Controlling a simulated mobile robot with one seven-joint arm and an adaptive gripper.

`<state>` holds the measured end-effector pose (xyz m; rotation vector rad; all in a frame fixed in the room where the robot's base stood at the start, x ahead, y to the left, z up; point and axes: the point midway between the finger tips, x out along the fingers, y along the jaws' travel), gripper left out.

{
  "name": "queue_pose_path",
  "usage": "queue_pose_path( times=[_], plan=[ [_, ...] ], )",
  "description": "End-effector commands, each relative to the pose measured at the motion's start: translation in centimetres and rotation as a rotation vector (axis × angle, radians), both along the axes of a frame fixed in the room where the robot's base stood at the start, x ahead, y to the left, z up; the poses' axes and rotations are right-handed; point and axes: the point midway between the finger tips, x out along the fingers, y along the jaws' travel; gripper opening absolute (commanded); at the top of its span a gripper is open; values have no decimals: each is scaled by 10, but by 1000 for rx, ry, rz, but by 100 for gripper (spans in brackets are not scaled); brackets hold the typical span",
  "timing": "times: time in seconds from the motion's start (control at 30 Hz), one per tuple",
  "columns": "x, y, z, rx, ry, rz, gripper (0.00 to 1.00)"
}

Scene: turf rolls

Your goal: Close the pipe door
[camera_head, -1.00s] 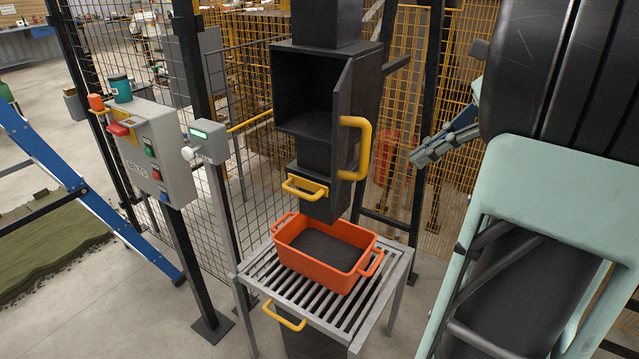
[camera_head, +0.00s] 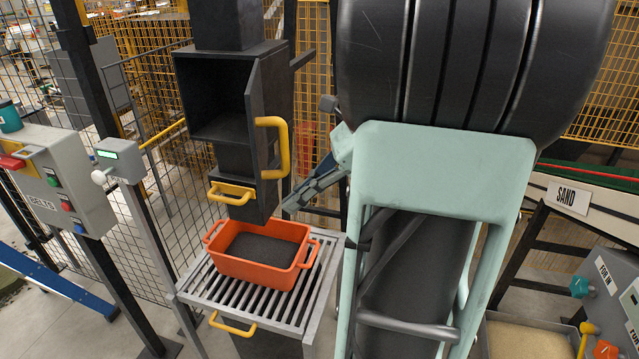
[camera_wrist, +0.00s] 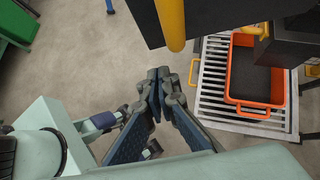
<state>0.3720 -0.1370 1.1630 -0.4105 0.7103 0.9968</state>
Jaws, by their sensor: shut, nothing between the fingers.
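The pipe door (camera_head: 259,123) is a dark panel with a yellow handle (camera_head: 273,148). It stands open on the right side of the dark box (camera_head: 211,99) in the vertical pipe, and the box interior shows. My gripper (camera_head: 290,205) is just right of and below the door, shut and empty. In the wrist view my gripper (camera_wrist: 158,74) has its fingertips together. The dark door (camera_wrist: 215,16) and its yellow handle (camera_wrist: 171,22) are above the fingertips there, apart from them.
An orange tub (camera_head: 262,277) of dark material stands on a slatted grey table (camera_head: 327,275) below the pipe. A small drawer with a yellow handle (camera_head: 231,192) is under the box. A control box (camera_head: 52,184) is at left, a sand bin (camera_head: 540,338) at right.

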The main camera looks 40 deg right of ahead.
Motion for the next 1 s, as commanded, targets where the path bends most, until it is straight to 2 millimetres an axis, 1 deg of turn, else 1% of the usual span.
queue_pose_path(
  times=[0.03,0.1,0.23,0.77,1.0],
  plan=[
    [3,8,3,0,-2,3,0],
    [7,14,2,-1,-2,2,0],
    [12,22,2,-1,0,1,0],
    [14,24,2,0,-1,-4,0],
    [19,27,3,-1,-1,-34,0]
  ],
)
